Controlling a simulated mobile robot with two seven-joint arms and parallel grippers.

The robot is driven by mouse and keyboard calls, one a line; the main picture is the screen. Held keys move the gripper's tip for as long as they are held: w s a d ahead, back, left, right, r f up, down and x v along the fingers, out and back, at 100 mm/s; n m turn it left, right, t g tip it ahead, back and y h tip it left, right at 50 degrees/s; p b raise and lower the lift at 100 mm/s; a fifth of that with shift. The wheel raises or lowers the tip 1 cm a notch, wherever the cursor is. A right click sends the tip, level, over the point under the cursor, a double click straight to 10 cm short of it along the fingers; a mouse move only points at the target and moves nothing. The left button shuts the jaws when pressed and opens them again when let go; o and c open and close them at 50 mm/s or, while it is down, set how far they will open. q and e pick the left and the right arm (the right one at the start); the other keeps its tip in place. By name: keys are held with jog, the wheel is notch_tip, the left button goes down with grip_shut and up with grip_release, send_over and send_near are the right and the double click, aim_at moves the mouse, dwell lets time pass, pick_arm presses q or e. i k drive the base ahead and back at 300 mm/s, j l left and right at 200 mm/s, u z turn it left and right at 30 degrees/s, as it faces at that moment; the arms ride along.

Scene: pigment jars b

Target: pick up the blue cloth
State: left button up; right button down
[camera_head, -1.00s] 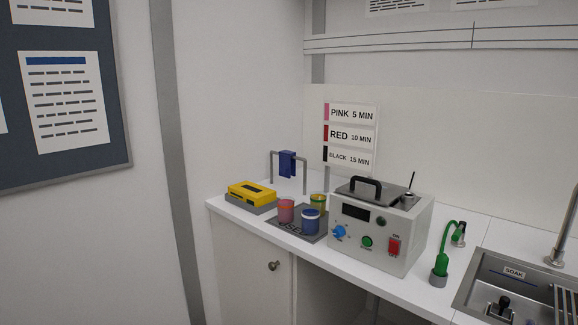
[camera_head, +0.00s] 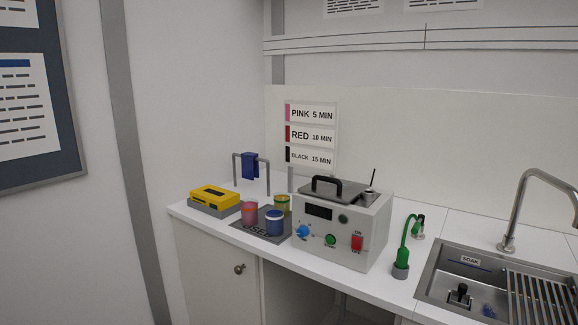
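The blue cloth (camera_head: 250,166) hangs folded over a grey metal rail (camera_head: 237,168) at the back left of the white counter. It is behind the yellow box and the jars, and nothing touches it but the rail. Neither of my grippers is in view.
On the counter (camera_head: 330,278) stand a yellow box (camera_head: 214,196) on a grey base, a dark mat (camera_head: 262,236) with pink (camera_head: 249,213), blue (camera_head: 274,223) and yellow-green (camera_head: 283,204) jars, a grey machine (camera_head: 343,226) and a green hose fitting (camera_head: 402,255). A sink (camera_head: 432,282) is at right.

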aim_at(250, 167)
jog(key=i+j+z, duration=0.1)
jog(key=j+z, duration=0.35)
jog(key=i+j+z, duration=0.1)
jog(key=j+z, duration=0.4)
jog(key=k+j+z, duration=0.1)
jog(key=j+z, duration=0.15)
jog(key=j, duration=0.65)
